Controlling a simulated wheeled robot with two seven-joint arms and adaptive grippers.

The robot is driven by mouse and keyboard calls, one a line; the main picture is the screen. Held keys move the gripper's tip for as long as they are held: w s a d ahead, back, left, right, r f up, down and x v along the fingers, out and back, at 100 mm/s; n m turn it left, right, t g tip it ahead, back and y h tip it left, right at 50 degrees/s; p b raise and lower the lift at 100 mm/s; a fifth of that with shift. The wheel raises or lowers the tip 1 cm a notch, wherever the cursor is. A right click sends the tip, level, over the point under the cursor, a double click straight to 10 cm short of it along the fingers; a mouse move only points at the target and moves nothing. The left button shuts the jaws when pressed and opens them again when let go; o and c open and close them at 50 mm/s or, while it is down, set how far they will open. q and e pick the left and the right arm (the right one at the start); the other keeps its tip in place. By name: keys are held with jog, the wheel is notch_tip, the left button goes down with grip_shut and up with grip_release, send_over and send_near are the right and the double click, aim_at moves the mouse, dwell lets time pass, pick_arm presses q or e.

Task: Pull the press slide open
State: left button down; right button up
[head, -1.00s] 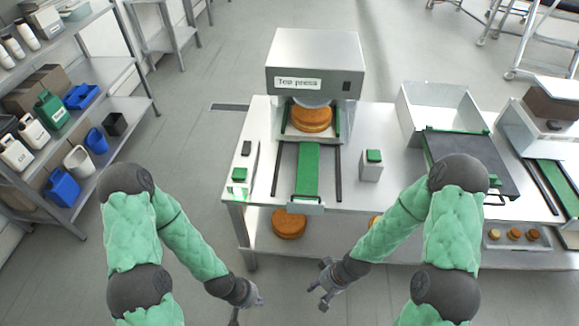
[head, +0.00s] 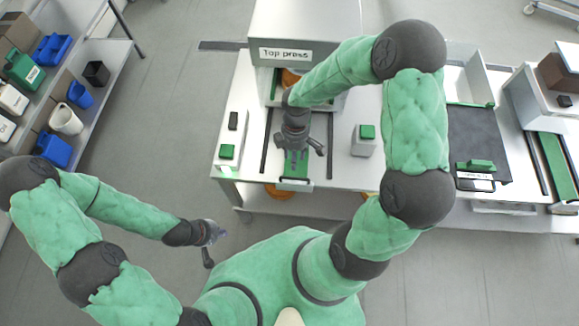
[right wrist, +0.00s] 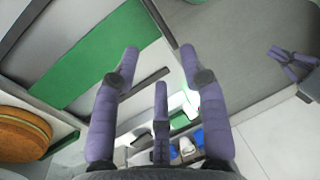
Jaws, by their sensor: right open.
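The Top press (head: 305,30) is a grey box on the bench, with an orange-brown round (head: 290,78) partly showing under it. Its green press slide (head: 296,166) runs toward me between two dark rails, with a pale front plate and handle (head: 295,185) at the bench edge. My right gripper (head: 299,152) is open and empty above the slide and hides part of it. In the right wrist view its fingers (right wrist: 159,50) are spread, with the green strip (right wrist: 100,55) beyond them. My left gripper (head: 212,234) hangs open left of the bench, away from the slide.
A green-buttoned switch box (head: 227,152) stands left of the slide and another (head: 364,140) right of it. A dark plate (head: 478,145) and a second station (head: 535,105) are farther right. A shelf (head: 95,75) with containers is at far left. The floor between is free.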

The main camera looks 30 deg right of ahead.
jog(key=f, duration=0.3)
jog(key=s+f+b, duration=0.1)
jog(key=f, duration=0.2)
jog(key=a+f, duration=0.1)
jog(key=f, duration=0.2)
jog(key=shift+s, duration=0.25)
grip_shut()
